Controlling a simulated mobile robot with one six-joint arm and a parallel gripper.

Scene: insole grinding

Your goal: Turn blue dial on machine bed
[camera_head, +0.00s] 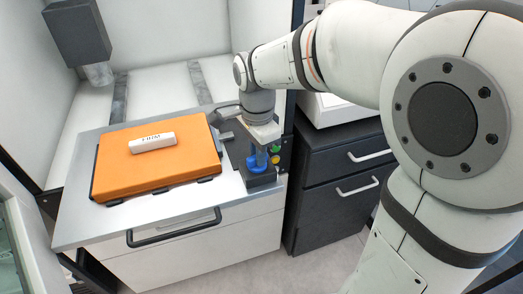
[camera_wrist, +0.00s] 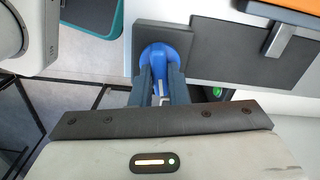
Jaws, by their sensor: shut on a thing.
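The blue dial (camera_head: 258,164) sits on a dark base block (camera_head: 258,182) at the front right corner of the machine bed (camera_head: 75,225). It also shows in the wrist view as a round blue knob (camera_wrist: 165,55). My gripper (camera_head: 262,157) points down over the dial from above. In the wrist view my gripper's fingers (camera_wrist: 160,80) are closed on the near side of the dial. The fingers cover part of the dial, so its markings and turn angle cannot be told.
An orange pad (camera_head: 110,175) with a white labelled block (camera_head: 152,142) lies on the bed left of the dial. Green and yellow buttons (camera_head: 275,155) are just right of my gripper. A dark drawer cabinet (camera_head: 320,190) stands to the right. A dark grey machine head (camera_head: 76,32) hangs at upper left.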

